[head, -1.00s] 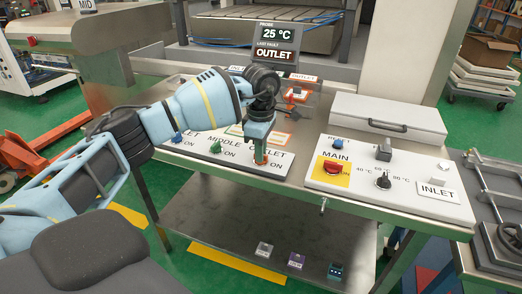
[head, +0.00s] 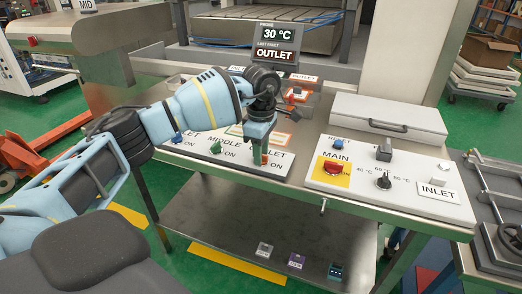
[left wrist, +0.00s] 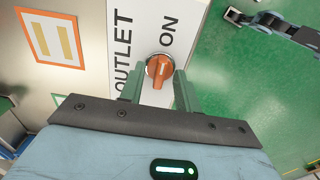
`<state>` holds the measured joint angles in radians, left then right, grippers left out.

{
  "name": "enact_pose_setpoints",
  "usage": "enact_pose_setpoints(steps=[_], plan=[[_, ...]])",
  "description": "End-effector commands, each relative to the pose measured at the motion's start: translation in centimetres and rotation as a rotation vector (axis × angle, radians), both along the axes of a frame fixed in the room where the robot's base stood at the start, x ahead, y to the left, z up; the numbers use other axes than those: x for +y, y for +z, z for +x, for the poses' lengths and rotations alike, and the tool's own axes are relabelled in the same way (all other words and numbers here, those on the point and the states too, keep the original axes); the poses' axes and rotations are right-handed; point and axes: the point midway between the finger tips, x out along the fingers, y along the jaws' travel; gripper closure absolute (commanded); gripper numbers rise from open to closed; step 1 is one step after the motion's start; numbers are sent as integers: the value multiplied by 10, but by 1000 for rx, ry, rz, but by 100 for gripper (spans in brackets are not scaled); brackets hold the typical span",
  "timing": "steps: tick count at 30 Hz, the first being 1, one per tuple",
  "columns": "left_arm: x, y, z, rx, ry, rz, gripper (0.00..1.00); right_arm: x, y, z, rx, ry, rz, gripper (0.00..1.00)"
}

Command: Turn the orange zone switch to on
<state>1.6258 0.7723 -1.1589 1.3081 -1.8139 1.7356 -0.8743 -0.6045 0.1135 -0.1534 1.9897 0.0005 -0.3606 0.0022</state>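The orange zone switch (left wrist: 158,70) is a rotary knob on the white panel by the OUTLET label, with ON printed beside it in the left wrist view. My left gripper (left wrist: 159,73) has its two green fingers on either side of the knob, apart, with narrow gaps showing. In the head view my left gripper (head: 260,158) points down at the OUTLET end of the zone panel (head: 205,152) and mostly hides the knob. The knob does not clearly point to ON. My right gripper is not in view.
The green MIDDLE knob (head: 216,147) and a blue knob (head: 177,137) sit left on the same panel. A second panel (head: 400,205) with a red MAIN switch (head: 332,168) stands to the right. A display (head: 277,42) reads 30 °C and OUTLET behind.

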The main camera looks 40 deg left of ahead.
Motion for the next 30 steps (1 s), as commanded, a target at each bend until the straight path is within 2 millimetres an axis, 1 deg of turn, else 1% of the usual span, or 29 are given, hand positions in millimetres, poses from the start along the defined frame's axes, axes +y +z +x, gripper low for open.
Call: enact_pose_setpoints(steps=[4,7,15,18,21,24,30], plan=[[0,2,0,0,0,0,67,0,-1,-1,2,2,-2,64],[0,10,1,-2,0,-1,67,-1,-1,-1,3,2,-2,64],[0,52,1,-3,0,0,67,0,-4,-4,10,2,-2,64],[0,65,1,-2,1,-1,67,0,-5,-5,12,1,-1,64],[0,73,0,0,1,-1,67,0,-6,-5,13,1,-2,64],[0,77,0,0,0,-1,67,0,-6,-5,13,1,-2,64],[0,78,0,0,0,0,67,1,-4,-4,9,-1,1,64]])
